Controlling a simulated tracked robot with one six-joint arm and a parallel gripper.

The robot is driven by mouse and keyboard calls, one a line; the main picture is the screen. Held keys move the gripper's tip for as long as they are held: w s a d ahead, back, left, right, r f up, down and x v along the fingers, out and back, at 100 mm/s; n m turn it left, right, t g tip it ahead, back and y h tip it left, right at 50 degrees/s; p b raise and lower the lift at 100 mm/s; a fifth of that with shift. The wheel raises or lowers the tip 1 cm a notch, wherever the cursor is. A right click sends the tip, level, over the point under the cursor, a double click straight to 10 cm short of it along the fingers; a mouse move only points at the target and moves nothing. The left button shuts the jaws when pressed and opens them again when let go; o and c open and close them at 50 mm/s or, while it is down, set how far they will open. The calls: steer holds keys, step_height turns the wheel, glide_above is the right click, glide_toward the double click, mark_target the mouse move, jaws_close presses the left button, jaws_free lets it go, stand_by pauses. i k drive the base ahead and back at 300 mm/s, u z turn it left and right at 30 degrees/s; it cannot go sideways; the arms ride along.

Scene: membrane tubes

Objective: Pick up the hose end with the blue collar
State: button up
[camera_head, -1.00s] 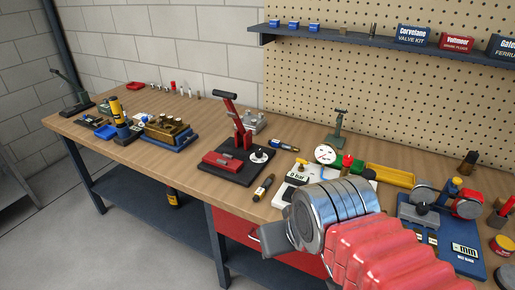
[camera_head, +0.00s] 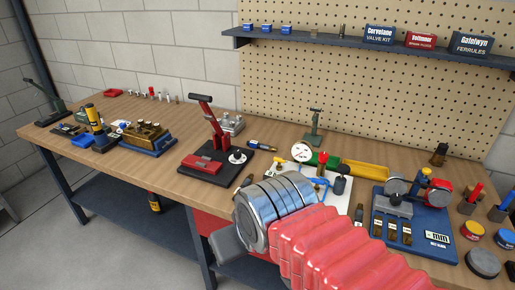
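A second dark piece (camera_head: 243,184) lies nearer the front edge, partly hidden by my arm. A thin blue line (camera_head: 318,182) shows on the white panel board. My gripper (camera_head: 226,245) appears as a grey end beyond the silver rings and red bellows of my arm, at the bench's front edge. Its fingers are not clearly seen, and no held object shows.
The red-handled press (camera_head: 215,135) stands on a black plate left of my arm. A blue tester base (camera_head: 428,234) with vials stands at the right. A yellow tray (camera_head: 364,170) lies behind the panel. Clear wood (camera_head: 175,185) shows along the front left. A shelf (camera_head: 350,45) crosses the pegboard.

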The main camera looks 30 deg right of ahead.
mark_target(253, 144)
steer(key=z, duration=0.1)
steer(key=i, duration=1)
steer(key=u, duration=0.1)
